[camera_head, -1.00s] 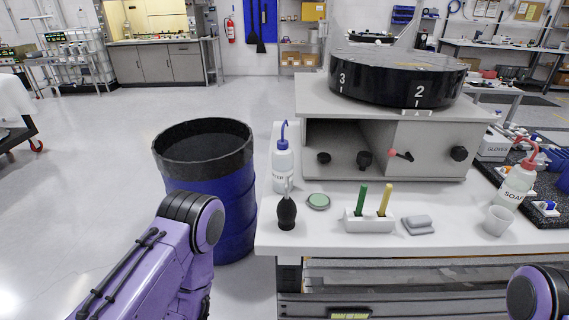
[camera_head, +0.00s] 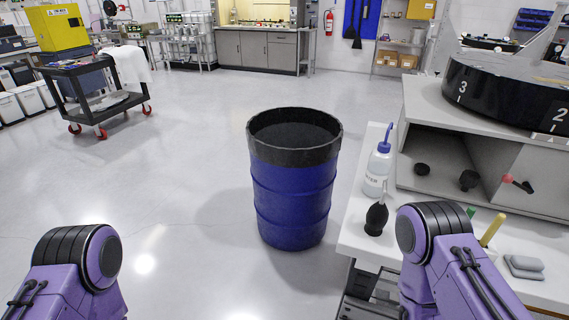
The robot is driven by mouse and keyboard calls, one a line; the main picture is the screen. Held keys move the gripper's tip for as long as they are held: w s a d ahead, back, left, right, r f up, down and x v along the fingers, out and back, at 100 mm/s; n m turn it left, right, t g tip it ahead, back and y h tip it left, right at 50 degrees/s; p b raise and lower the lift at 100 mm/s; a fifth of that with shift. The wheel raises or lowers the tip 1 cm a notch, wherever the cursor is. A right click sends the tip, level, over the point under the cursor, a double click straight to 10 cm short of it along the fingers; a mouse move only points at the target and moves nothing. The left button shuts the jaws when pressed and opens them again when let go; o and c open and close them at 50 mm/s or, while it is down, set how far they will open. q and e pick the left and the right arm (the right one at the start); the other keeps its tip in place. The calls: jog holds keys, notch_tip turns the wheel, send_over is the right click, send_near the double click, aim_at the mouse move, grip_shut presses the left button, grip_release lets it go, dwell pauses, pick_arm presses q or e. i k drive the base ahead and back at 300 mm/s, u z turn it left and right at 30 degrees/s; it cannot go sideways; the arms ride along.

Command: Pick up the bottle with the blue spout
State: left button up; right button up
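The bottle with the blue spout (camera_head: 377,168) is a white, translucent squeeze bottle with a blue cap and a bent blue tube. It stands upright on the left end of the white workbench, right of the picture's middle. Some lettering shows on its side. Purple links of my left and right arms show at the bottom left and bottom right. Neither gripper shows, so I cannot see their fingers. The bottle stands free, with nothing of mine touching it.
A black bulb blower (camera_head: 377,217) stands just in front of the bottle. A grey machine (camera_head: 424,120) stands right of it. A blue drum (camera_head: 291,205) with a black rim stands on the floor left of the bench. A black cart (camera_head: 88,93) is far left. Open floor lies between.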

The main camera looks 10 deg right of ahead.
aim_at(382, 159)
jog(key=u, duration=0.8)
jog(key=i, duration=3.15)
jog(key=z, duration=3.95)
